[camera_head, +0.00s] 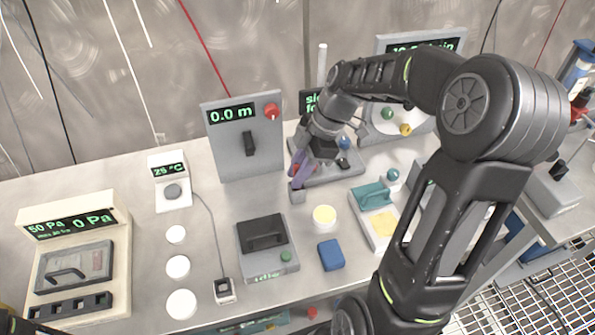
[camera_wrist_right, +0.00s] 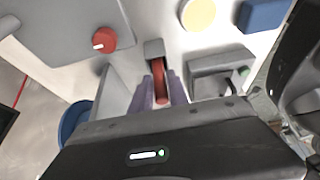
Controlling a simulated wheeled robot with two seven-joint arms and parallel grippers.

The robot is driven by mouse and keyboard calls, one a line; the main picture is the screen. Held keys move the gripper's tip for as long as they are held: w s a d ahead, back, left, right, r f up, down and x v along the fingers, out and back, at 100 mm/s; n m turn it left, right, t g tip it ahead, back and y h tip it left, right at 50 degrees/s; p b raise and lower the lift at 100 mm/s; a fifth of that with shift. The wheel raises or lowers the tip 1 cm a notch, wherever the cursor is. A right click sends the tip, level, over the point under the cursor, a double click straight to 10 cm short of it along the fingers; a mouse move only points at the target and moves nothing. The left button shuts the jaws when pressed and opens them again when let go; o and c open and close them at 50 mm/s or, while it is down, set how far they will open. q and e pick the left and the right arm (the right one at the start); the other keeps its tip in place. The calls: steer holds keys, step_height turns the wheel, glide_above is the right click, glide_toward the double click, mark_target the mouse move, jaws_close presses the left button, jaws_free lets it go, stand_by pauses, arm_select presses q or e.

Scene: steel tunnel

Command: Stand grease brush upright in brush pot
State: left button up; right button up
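The red grease brush (camera_wrist_right: 159,82) is between the two purple fingers of my right gripper (camera_wrist_right: 161,92), which look closed on it. In the head view, the right gripper (camera_head: 302,166) points down at the small grey square pot (camera_head: 297,195), which I take for the brush pot. The pot also shows in the wrist view (camera_wrist_right: 153,48), with the brush's far end at its opening. The brush lines up with the pot, but I cannot tell how deep its end is inside. Only a dark sliver shows at the bottom left; my left gripper is not visible.
Behind the pot stands a grey panel (camera_head: 244,150) reading 0.0 m with a red knob.

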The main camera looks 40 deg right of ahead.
steer(key=o, duration=0.3)
steer(key=shift+r, duration=0.2)
steer(key=v, duration=1.2)
steer(key=shift+a+f, duration=0.1)
steer(key=shift+f, duration=0.05)
